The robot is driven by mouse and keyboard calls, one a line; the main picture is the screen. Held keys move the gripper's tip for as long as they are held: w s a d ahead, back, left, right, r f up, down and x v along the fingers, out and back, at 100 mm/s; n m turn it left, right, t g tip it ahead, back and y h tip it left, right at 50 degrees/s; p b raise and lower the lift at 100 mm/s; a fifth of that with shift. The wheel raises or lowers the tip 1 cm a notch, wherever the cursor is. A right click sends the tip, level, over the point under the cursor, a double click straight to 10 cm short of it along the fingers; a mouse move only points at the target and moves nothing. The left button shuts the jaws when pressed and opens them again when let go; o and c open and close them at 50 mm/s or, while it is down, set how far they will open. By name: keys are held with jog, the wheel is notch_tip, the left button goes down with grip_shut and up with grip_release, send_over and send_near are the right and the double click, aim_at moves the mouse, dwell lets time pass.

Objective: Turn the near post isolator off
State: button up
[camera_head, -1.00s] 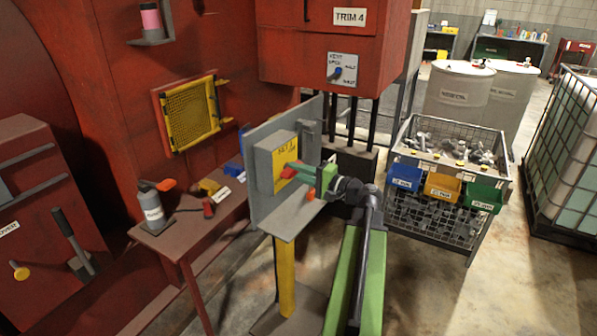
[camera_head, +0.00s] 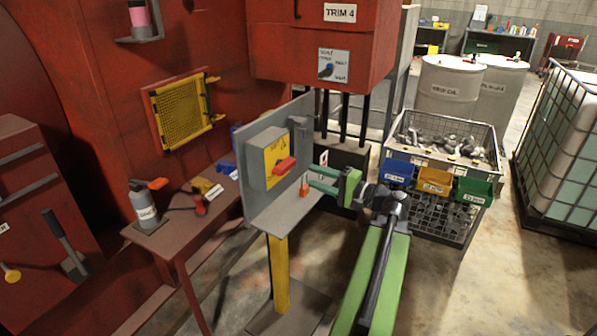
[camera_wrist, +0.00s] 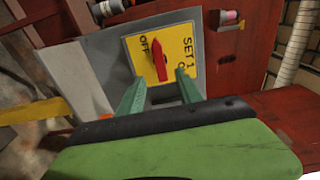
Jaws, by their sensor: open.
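The near post isolator is a grey box with a yellow plate (camera_head: 272,153) and a red handle (camera_head: 284,166), on a grey backing board. A yellow post (camera_head: 279,270) carries it. In the wrist view the plate (camera_wrist: 180,45) reads SET 1 and OFF; another label is partly hidden by a finger. The red handle (camera_wrist: 158,60) lies beside the word OFF; I cannot tell its exact setting. My gripper (camera_head: 312,178) is open and empty, right of the handle and apart from it. In the wrist view my gripper (camera_wrist: 161,86) has its fingertips below the handle, spread either side.
A small orange part (camera_head: 304,190) stands on the board's ledge near my fingers. A red bench (camera_head: 180,228) with a spray bottle (camera_head: 142,203) is at left. A wire bin (camera_head: 432,205) with colored trays stands right. Floor is clear at lower right.

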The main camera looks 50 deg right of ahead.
jog(key=s+d, duration=0.1)
jog(key=s, duration=0.6)
jog(key=shift+s, duration=0.25)
jog(key=shift+d, duration=0.1)
